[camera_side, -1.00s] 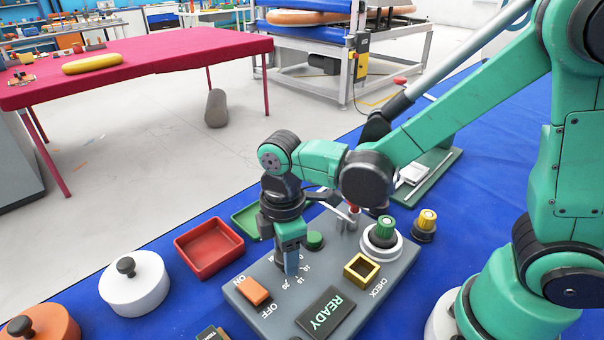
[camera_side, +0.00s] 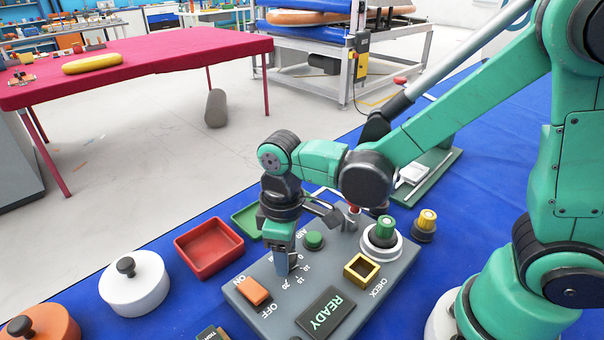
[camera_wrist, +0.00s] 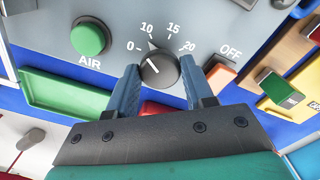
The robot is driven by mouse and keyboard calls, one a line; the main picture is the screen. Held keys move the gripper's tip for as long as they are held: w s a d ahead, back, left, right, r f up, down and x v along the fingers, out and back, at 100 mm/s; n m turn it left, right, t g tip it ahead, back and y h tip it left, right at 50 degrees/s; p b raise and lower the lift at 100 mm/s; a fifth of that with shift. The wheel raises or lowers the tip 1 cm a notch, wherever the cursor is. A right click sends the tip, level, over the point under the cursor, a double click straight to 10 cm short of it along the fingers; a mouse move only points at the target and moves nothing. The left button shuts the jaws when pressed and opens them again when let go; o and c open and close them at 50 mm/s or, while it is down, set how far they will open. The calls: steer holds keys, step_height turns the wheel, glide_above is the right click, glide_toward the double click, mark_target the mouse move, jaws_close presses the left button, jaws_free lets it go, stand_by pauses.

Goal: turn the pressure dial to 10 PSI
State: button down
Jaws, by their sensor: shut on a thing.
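The pressure dial (camera_wrist: 160,68) is a dark round knob on the grey panel, with 0, 10, 15 and 20 printed around it. Its white line points up and left, between the 0 and 10 marks, and a small grey tip shows near the 10. My gripper (camera_wrist: 160,82) has its two blue fingers on either side of the dial, shut on it. In the side view my gripper (camera_side: 282,265) points down at the panel (camera_side: 262,318) and mostly hides the dial.
A green AIR button (camera_side: 314,240) sits beside the dial, and an orange ON/OFF switch (camera_side: 254,290) in front. The panel also bears a READY display (camera_side: 325,314) and a yellow square frame (camera_side: 361,269). A red tray (camera_side: 209,249) lies left of the panel.

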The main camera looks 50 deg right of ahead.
steer(key=shift+m, duration=1.1)
steer(key=shift+c, duration=1.7)
jaws_free()
steer(key=shift+r, duration=2.8)
steer(key=s+d+r+m+t, duration=0.1)
steer(key=d+r+m+t, duration=0.2)
steer(key=d+t, duration=0.4)
steer(key=shift+s+d+r+m, duration=0.2)
steer(key=shift+d+m, duration=0.6)
steer(key=shift+d, duration=0.6)
